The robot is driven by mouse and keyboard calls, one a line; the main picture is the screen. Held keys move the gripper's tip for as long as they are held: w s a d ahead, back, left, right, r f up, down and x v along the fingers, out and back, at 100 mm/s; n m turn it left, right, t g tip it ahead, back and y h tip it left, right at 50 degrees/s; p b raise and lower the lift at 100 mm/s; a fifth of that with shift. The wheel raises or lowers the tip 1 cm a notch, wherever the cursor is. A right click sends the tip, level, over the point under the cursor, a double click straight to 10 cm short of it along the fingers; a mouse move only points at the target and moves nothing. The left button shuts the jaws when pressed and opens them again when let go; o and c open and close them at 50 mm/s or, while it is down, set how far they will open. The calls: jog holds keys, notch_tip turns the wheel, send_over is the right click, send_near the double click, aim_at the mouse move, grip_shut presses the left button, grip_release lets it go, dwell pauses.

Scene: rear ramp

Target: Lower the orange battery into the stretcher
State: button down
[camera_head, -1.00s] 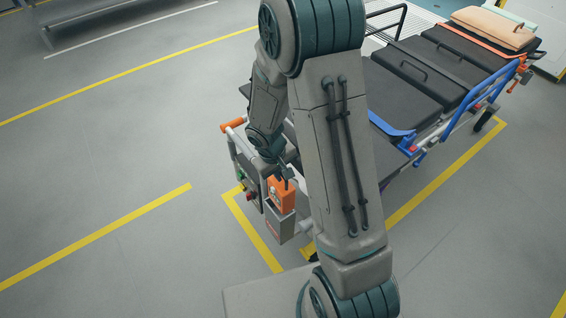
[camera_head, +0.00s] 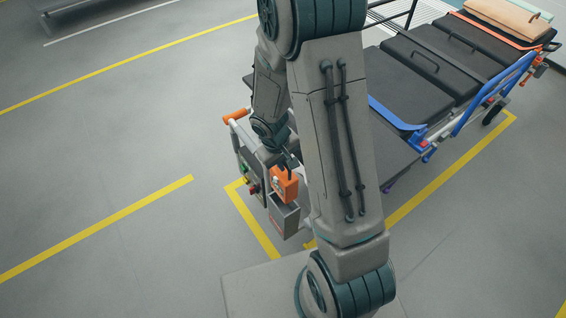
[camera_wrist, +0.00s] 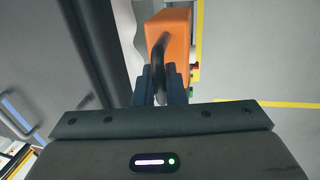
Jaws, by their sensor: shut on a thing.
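The orange battery (camera_head: 284,186) is a small block with a dark handle, at the foot end of the stretcher (camera_head: 400,92). My gripper (camera_head: 287,165) is shut on the battery's handle from above. In the wrist view, the orange battery (camera_wrist: 172,42) hangs beyond the fingers (camera_wrist: 162,80), which close on the dark handle. A grey open-topped box (camera_head: 284,218) on the stretcher's end is just below the battery. The battery's lower end is at or slightly above the box's opening; I cannot tell whether it touches. My arm hides part of the stretcher.
A panel with coloured knobs (camera_head: 249,178) and an orange-ended handle (camera_head: 235,116) stand left of the box. Blue side rails (camera_head: 492,88) line the stretcher. Yellow lines (camera_head: 100,228) mark the open floor at left.

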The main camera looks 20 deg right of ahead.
jog(key=shift+w+f+b, duration=0.1)
jog(key=shift+f+b, duration=2.45)
jog(key=shift+f, duration=0.2)
jog(key=shift+b, duration=0.45)
jog(key=shift+f+b, duration=4.9)
jog(key=shift+f, duration=0.1)
jog(key=c, duration=1.4)
grip_release()
